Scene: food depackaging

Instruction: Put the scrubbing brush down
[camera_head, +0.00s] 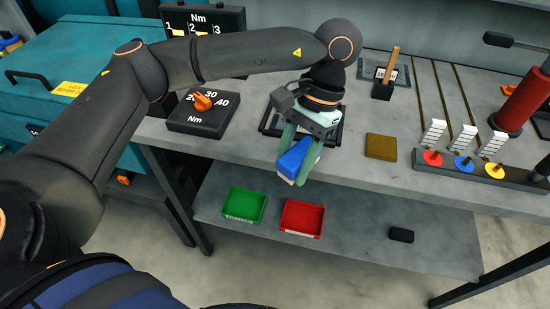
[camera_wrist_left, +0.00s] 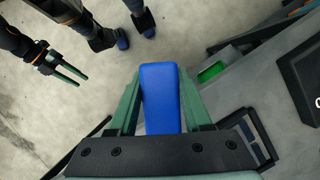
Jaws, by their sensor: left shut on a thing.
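My left gripper (camera_head: 296,164) is shut on a blue block-shaped thing, the scrubbing brush (camera_head: 293,158). It holds the brush at the front edge of the grey workbench, in front of a dark square frame (camera_head: 337,138). In the left wrist view the brush (camera_wrist_left: 160,97) fills the space between the two green fingers. A pale underside shows a little in the head view; bristles cannot be made out. My right gripper (camera_wrist_left: 82,77) shows at the left of the left wrist view, empty, with its two green fingers apart.
A brown block (camera_head: 381,147) lies right of the frame. A torque dial box (camera_head: 203,112) stands left. Green (camera_head: 244,205) and red (camera_head: 302,218) trays and a small black block (camera_head: 401,235) sit on the lower shelf. A red cylinder (camera_head: 522,97) stands far right.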

